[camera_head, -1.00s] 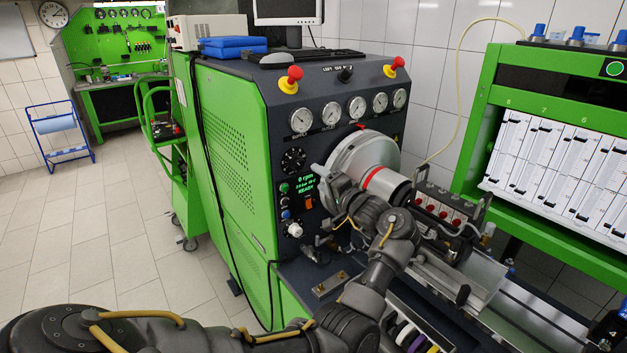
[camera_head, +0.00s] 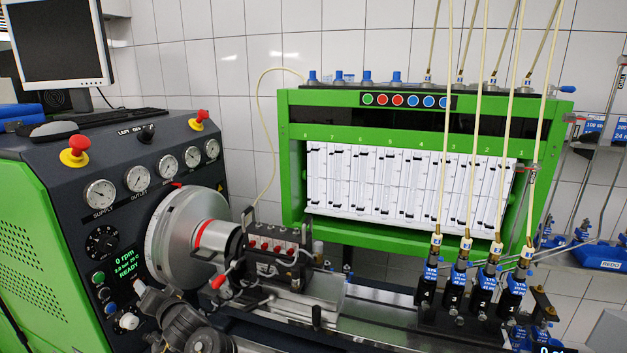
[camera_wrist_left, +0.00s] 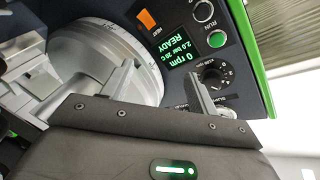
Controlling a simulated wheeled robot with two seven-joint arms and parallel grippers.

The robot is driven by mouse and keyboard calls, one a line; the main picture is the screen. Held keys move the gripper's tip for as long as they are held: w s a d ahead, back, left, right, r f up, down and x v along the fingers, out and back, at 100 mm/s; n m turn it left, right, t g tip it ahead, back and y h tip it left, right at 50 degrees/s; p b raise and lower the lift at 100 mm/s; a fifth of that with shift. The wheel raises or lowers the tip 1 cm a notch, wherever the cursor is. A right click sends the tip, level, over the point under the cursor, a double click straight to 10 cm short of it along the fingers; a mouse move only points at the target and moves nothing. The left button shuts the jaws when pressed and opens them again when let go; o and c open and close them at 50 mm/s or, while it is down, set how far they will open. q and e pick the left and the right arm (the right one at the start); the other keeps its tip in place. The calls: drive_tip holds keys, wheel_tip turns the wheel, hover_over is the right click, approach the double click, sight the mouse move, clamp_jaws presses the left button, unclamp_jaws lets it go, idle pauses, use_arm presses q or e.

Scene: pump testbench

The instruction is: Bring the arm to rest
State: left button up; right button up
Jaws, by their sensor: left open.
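My left arm (camera_head: 195,330) comes in at the lower left of the head view, in front of the test bench console. My left gripper (camera_head: 145,295) is close to the console front, just below the green display and left of the big silver disc (camera_head: 170,240). In the left wrist view the two grey fingers of my left gripper (camera_wrist_left: 120,88) stand wide apart. No object shows held between them; the disc and the display (camera_wrist_left: 183,62) appear beyond them. I cannot tell whether a finger touches the console. My right gripper is not in view.
A pump with red caps (camera_head: 275,250) sits right of the disc. Several black injectors (camera_head: 484,285) with pale hoses stand farther right. A green-framed measuring cabinet (camera_head: 296,180) is behind. Red knobs (camera_head: 75,152) top the console. Open space shows above the bed.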

use_arm(q)
drive_tip(key=s+d+f+m+h, duration=0.1)
drive_tip(key=s+d+f+h, duration=0.4)
drive_tip(key=s+f, duration=0.3)
drive_tip(key=s+d+f+m+h, duration=0.1)
drive_tip(key=s+d+f+h, duration=0.45)
drive_tip(key=s+f, duration=0.2)
drive_tip(key=s+d+f+g+h, duration=0.1)
drive_tip(key=s+d+f+g, duration=0.15)
drive_tip(key=s, duration=1.05)
drive_tip(key=s+d+f+g+h, duration=0.15)
drive_tip(key=s+d+g, duration=0.25)
drive_tip(key=s, duration=0.8)
wheel_tip(320, 180, down, 30)
drive_tip(key=s+g+b, duration=0.1)
drive_tip(key=g+b, duration=0.1)
drive_tip(key=b, duration=0.4)
drive_tip(key=s+a+f+b, duration=0.1)
drive_tip(key=s+f+b, duration=0.1)
drive_tip(key=s+f, duration=0.6)
drive_tip(key=s+a+f+b, duration=0.1)
drive_tip(key=s+f+b, duration=0.1)
drive_tip(key=s+f, duration=0.7)
wheel_tip(320, 180, down, 4)
drive_tip(key=shift+a+f+g, duration=0.25)
drive_tip(key=shift+a+g, duration=0.1)
drive_tip(key=shift+g, duration=0.1)
